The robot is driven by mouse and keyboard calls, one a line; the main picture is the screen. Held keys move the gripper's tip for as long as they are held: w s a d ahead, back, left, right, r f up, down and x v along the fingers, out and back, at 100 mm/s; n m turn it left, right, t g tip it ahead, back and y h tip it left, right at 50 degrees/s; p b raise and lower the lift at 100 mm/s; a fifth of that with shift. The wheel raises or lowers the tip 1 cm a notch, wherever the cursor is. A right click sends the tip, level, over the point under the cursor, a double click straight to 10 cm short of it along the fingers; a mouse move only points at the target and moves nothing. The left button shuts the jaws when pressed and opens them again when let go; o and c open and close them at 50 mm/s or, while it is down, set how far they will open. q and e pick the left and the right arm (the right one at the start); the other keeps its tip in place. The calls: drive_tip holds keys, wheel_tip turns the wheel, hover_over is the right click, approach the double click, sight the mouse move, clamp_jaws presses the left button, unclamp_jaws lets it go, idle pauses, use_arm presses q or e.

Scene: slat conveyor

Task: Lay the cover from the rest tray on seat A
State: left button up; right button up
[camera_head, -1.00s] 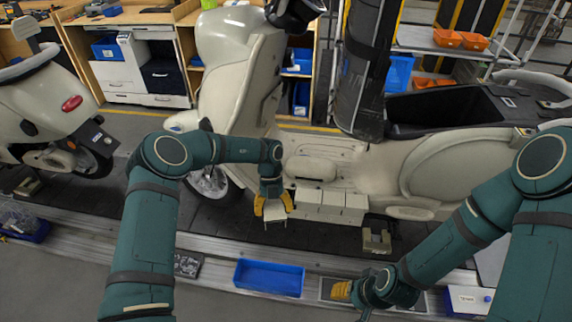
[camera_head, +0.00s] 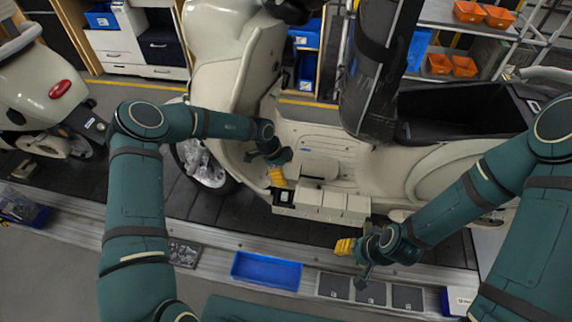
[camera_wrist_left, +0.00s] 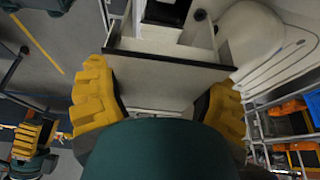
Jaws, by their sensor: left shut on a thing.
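My left gripper (camera_head: 278,178) is shut on the cover, a pale flat plate (camera_head: 283,197). In the left wrist view the plate (camera_wrist_left: 165,85), with a dark edge strip, spans between my yellow fingers (camera_wrist_left: 165,108). It is at the left end of a row of white box-like covers (camera_head: 332,203) along the scooter's footboard side. Seat A is not marked legibly; the gripper and plate hide the place below. Whether the plate touches it I cannot tell. My right gripper (camera_head: 345,246) hovers above the front rail, its finger opening unclear.
On the front rail are an empty blue tray (camera_head: 266,288), a grey three-part tray (camera_head: 351,291) and a dark tray (camera_head: 184,253) with small parts. The scooter's front shield (camera_head: 232,75) rises left of the row, and a black padded column (camera_head: 372,70) stands behind.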

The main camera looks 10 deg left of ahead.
sight(287, 195)
use_arm(q)
drive_tip(key=shift+w+f+b, duration=0.1)
drive_tip(key=shift+f+b, duration=1.65)
drive_tip(key=shift+f, duration=0.4)
drive_tip(key=shift+r, duration=0.1)
drive_tip(key=shift+p, duration=0.45)
drive_tip(key=shift+f, duration=0.25)
drive_tip(key=shift+f+b, duration=1.55)
drive_tip(key=shift+f, duration=2)
